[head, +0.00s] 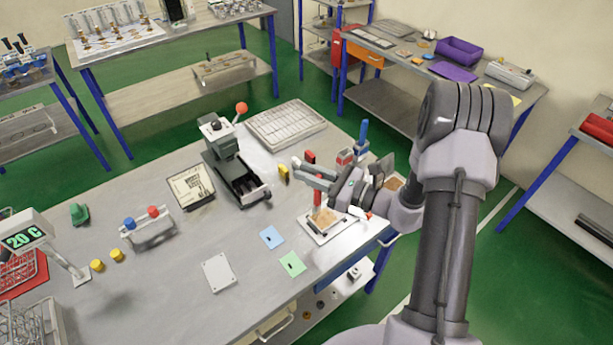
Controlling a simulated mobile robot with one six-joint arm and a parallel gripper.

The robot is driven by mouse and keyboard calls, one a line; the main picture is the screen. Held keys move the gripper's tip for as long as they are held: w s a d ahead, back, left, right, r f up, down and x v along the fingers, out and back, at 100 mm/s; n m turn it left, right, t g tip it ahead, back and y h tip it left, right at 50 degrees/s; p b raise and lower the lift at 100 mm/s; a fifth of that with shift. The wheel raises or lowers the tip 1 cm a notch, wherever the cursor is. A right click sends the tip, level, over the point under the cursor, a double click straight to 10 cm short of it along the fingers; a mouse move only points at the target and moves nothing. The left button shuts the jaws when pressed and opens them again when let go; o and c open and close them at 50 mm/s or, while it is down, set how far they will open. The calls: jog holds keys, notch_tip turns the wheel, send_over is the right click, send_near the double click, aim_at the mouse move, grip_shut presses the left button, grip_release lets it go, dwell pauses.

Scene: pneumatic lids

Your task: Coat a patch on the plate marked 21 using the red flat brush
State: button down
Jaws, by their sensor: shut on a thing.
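My gripper (315,178) is shut on the red flat brush (317,198). The brush is held roughly upright, with red showing above and below the jaws. Its lower end is over or on a tan plate (329,223) lying on a white board (312,229). I cannot tell whether the bristles touch it. No number can be read on this plate. Three other flat pieces lie to the left: a blue one (271,237), a green one (292,264) and a light grey one (218,272).
A blue-handled tool (363,135) stands behind my gripper. A press with a red ball knob (241,108) and a slatted tray (286,124) stand farther back. A stand with blue and red knobs (148,228) is at left. The front middle of the table is mostly clear.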

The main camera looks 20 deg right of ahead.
jog(key=shift+r+p, duration=0.6)
jog(key=shift+r, duration=0.6)
